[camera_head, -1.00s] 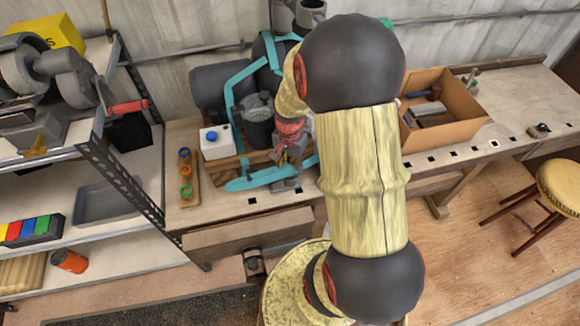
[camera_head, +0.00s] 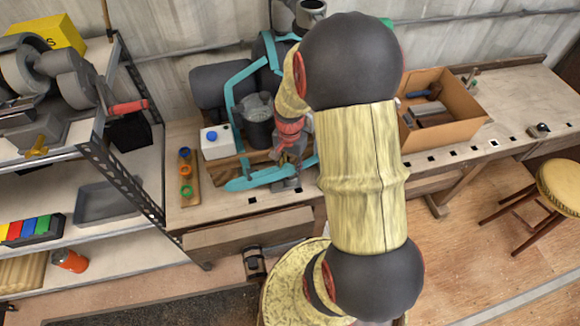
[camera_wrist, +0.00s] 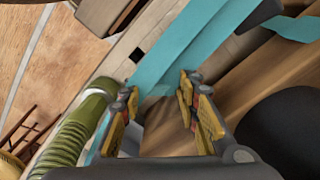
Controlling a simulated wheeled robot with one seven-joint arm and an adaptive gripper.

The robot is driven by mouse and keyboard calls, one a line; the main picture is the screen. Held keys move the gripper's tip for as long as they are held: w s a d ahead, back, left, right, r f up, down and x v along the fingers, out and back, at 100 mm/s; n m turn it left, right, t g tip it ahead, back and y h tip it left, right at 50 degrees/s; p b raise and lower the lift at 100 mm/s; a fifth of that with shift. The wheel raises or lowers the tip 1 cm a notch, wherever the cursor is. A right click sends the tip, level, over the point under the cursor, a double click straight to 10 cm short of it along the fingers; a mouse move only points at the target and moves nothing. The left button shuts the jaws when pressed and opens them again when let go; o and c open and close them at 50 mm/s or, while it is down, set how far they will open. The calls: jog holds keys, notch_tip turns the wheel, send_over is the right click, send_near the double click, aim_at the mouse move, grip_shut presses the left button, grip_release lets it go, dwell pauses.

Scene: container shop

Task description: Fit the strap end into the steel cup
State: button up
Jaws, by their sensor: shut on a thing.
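My gripper (camera_wrist: 158,88) shows close up in the wrist view, with yellow-padded fingers on both sides of a small, dim piece, which I take for the strap end (camera_wrist: 160,120). The grip itself is partly hidden. A flat teal bar (camera_wrist: 172,50) passes just beyond the fingertips. In the head view my gripper (camera_head: 286,168) is small, pointing down over the front of the teal frame (camera_head: 245,183). A grey, round, cup-like vessel (camera_head: 258,125) stands within the frame, behind and left of my gripper. I cannot tell whether it is the steel cup.
A white box with a blue cap (camera_head: 217,143) and a board with coloured rings (camera_head: 187,172) lie left of the frame. An open cardboard box (camera_head: 455,115) stands right on the bench. A metal shelf (camera_head: 110,225) is at left. My arm hides the middle bench.

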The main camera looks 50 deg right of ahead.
jog(key=shift+f, duration=0.65)
jog(key=o, duration=1.3)
jog(key=shift+r, duration=0.1)
notch_tip(320, 180, up, 12)
jog(key=shift+f, duration=0.1)
jog(key=shift+n, duration=0.3)
